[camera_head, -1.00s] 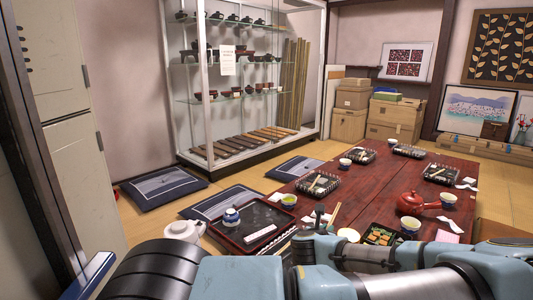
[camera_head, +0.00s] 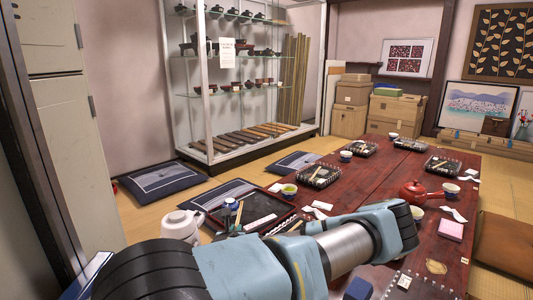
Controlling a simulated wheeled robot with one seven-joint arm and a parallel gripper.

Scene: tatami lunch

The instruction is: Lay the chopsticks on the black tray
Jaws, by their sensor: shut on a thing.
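The black tray (camera_head: 270,207) lies at the near left end of the low red table, with a white rectangular item (camera_head: 260,221) and a blue-and-white cup (camera_head: 230,203) on it. The dark fingertips of my gripper (camera_head: 232,215) show over the tray's left part, in front of the cup. My gripper is shut on the chopsticks. A thin tan length of the chopsticks (camera_head: 295,227) shows just right of the tray, by my forearm. My arm hides much of the grip and the tray's near edge, and I cannot tell whether the chopsticks touch the tray.
A white teapot (camera_head: 182,225) stands left of the tray. A red teapot (camera_head: 413,192), a pink block (camera_head: 450,230) and several place settings are on the table (camera_head: 375,185). Dark cushions (camera_head: 163,178) lie on the tatami.

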